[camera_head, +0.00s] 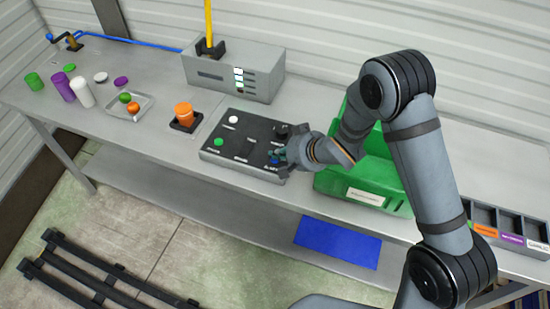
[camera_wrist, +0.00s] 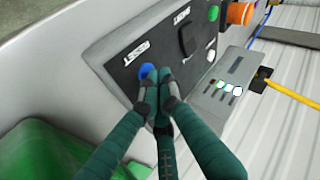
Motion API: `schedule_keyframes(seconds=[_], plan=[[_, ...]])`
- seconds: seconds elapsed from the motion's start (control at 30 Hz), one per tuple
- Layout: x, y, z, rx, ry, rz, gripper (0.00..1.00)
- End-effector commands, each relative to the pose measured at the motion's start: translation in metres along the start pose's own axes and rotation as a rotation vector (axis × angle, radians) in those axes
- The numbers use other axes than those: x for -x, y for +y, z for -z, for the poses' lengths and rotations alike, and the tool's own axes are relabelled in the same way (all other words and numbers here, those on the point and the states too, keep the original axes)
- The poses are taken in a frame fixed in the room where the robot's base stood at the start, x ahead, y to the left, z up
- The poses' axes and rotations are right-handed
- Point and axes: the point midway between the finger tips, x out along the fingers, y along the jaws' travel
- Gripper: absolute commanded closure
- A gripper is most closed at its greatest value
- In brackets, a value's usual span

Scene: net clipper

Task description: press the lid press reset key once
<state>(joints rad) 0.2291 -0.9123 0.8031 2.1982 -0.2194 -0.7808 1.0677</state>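The dark control panel (camera_head: 240,148) lies on the bench in the middle of the head view. It bears a green button (camera_head: 218,142), a white button (camera_head: 233,120), a black knob (camera_head: 281,130) and a blue button (camera_head: 275,161). My gripper (camera_head: 277,154) is low over the panel's right end, at the blue button. In the wrist view my fingertips (camera_wrist: 158,82) are drawn together with nothing between them. They partly cover the blue button (camera_wrist: 146,70); I cannot tell whether they touch it.
A green bin (camera_head: 335,180) stands right of the panel, close to my arm. A grey box (camera_head: 232,75) with a yellow pipe stands behind. An orange knob (camera_head: 184,112) is to the left. Bottles, caps and a small tray (camera_head: 143,112) are further left.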

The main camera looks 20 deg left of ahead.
Motion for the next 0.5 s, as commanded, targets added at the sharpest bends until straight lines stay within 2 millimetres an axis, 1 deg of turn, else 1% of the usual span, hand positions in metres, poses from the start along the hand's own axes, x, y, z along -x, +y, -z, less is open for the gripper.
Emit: schedule_keyframes(seconds=[0.2,0.5], plan=[[0.001,0.000,-0.001,-0.001,-0.003,-0.002,1.00],[0.010,-0.007,0.007,-0.001,-0.001,-0.001,1.00]])
